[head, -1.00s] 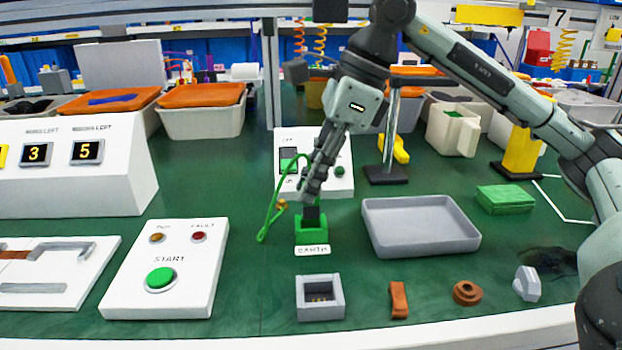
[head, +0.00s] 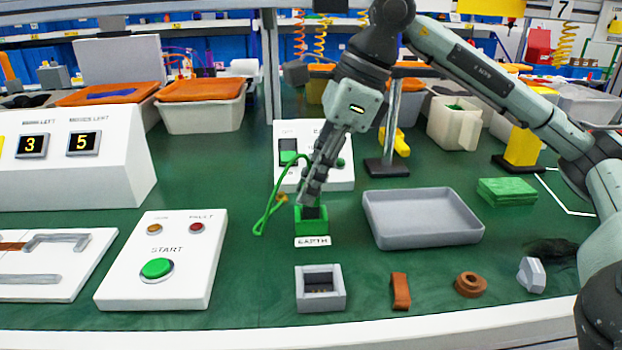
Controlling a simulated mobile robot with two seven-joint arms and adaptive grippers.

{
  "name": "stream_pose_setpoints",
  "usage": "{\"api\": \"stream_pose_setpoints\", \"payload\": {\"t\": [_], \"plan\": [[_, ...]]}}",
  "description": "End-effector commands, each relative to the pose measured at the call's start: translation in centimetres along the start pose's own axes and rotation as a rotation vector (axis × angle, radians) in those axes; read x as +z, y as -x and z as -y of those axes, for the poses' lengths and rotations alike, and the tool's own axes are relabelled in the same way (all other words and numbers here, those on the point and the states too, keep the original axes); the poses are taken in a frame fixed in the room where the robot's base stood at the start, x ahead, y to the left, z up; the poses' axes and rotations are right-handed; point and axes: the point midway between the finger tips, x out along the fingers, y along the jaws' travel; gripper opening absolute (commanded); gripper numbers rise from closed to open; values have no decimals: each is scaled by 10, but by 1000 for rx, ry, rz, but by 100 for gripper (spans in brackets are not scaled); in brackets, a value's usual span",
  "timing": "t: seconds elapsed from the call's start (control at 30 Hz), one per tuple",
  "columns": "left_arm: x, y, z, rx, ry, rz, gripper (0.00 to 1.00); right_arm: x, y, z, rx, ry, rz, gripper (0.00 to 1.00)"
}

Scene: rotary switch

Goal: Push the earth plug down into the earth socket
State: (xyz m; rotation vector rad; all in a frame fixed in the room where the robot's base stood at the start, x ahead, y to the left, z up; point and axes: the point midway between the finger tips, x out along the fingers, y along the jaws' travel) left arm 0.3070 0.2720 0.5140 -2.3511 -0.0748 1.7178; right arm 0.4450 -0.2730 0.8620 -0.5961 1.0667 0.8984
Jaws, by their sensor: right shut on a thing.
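The earth socket (head: 311,226) is a green block with a dark opening, standing on the bench behind a label reading EARTH. My right gripper (head: 311,198) reaches down from above and is shut on the earth plug. Its fingertips are right at the top of the socket. The plug is mostly hidden between the fingers and the socket, so I cannot tell how deep it sits. A green cable (head: 268,214) loops from the gripper down to the left of the socket. My left gripper does not show.
A grey square holder (head: 300,292) stands in front of the socket. A grey tray (head: 425,238) lies to the right. A white START panel (head: 200,270) is at left. A white switch box (head: 344,180) stands behind. Small brown parts lie front right.

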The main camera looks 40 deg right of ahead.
Motion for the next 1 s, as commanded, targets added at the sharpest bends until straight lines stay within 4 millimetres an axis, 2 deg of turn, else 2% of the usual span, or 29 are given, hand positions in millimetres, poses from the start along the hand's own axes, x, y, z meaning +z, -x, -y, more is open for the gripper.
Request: {"api": "stream_pose_setpoints", "payload": {"t": [0.6, 0.63, 0.8, 1.0], "plan": [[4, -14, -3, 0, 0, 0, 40, -6, -15, 0, -1, 0, 0, 0], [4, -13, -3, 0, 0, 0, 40, -6, -15, 0, -1, 0, 1, 18], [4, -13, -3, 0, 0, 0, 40, -6, -14, 0, -1, 0, 0, 39], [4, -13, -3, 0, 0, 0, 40, -6, -14, 0, -1, 0, 0, 41]]}}
